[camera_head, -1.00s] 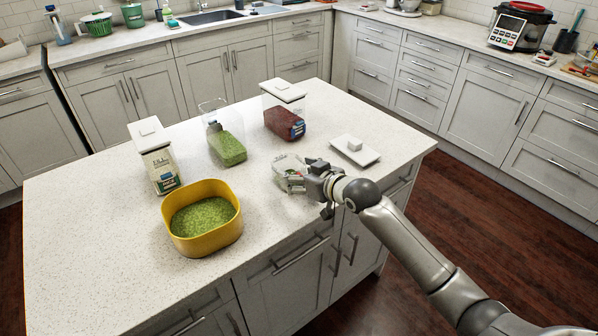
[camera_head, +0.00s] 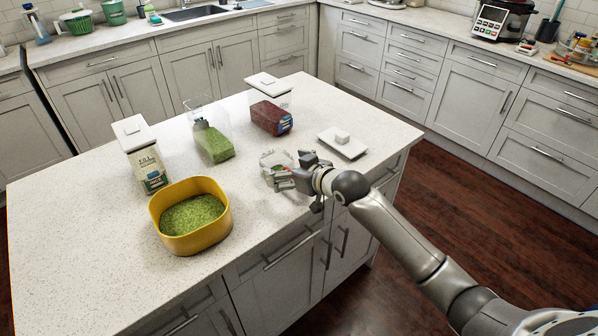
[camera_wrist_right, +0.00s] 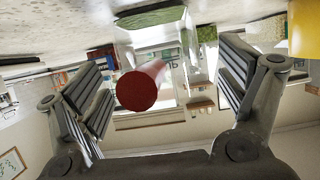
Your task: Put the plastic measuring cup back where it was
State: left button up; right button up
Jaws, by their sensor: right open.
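A clear plastic vessel, which looks like the measuring cup (camera_head: 272,160), stands on the island counter near its front edge. My right gripper (camera_head: 290,168) is at its right side, low over the counter, with its jaws open. In the right wrist view, the right gripper (camera_wrist_right: 165,95) has its two fingers wide apart, with clear see-through shapes between them. I cannot tell there whether a finger touches the cup. A dark red disc (camera_wrist_right: 137,90) shows between the fingers; what it is is unclear. My left gripper is out of view.
A yellow bowl (camera_head: 222,226) of green grains is at front left. Behind stand a white-lidded container (camera_head: 148,170), a clear open container (camera_head: 220,148) of green grains and one (camera_head: 270,118) with dark red contents. A white lid (camera_head: 350,150) lies right of the cup.

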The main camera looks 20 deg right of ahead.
jog(key=b+v, duration=0.1)
jog(key=v, duration=1)
jog(key=shift+s+d, duration=0.2)
jog(key=shift+s, duration=0.1)
jog(key=shift+r, duration=0.15)
jog(key=s+a+f+g+h, duration=0.2)
jog(key=s+a+f+g, duration=0.15)
jog(key=s+f, duration=0.8)
jog(key=s+f+m+g+h, duration=0.1)
jog(key=s+f+g, duration=0.25)
jog(key=s, duration=0.55)
jog(key=s+f+m+g+h, duration=0.15)
jog(key=s+f, duration=0.25)
jog(key=s, duration=0.6)
notch_tip(320, 180, down, 25)
jog(key=g, duration=0.2)
jog(key=s+d+f, duration=0.2)
jog(key=s+f, duration=0.6)
jog(key=s+d+f+g, duration=0.1)
jog(key=s+f, duration=0.8)
jog(key=shift+s+d+f+n, duration=0.25)
jog(key=shift+d+n, duration=0.15)
jog(key=shift+n, duration=0.05)
